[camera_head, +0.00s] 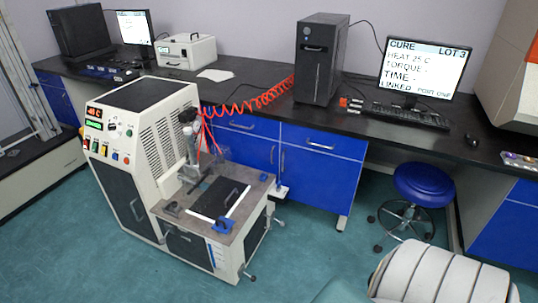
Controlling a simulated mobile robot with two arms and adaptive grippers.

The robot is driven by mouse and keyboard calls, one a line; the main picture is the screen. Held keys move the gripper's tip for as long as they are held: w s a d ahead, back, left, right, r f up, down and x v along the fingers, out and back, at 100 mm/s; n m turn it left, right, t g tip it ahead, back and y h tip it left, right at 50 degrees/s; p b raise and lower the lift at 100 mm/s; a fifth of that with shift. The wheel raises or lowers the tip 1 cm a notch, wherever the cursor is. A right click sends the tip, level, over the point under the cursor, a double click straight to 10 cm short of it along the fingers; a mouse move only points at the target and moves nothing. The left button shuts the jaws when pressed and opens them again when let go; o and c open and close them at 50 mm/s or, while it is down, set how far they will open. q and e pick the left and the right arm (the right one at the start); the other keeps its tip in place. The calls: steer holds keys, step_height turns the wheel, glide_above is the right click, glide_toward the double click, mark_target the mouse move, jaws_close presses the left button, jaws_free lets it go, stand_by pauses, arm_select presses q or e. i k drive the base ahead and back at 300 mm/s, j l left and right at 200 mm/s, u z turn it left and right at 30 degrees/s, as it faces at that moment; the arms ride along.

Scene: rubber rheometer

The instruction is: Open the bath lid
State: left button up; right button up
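A cream machine (160,100) with a low bench section stands on the floor left of centre. On its grey-brown top (160,211) lies a dark flat panel that looks like the bath lid (210,197). It has pale strips along its edges and a thin dark handle on it. The panel looks flat and level with the top, so it appears shut. A small blue piece (222,227) sits at its front corner.
A metal fixture (192,140) with red hoses rises behind the panel. A dark counter with blue cabinets (320,170) runs along the wall. A blue stool (424,186) stands at the right. Green floor in front of the machine is clear.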

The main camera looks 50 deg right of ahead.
mark_target(217, 200)
steer(key=z, duration=1.05)
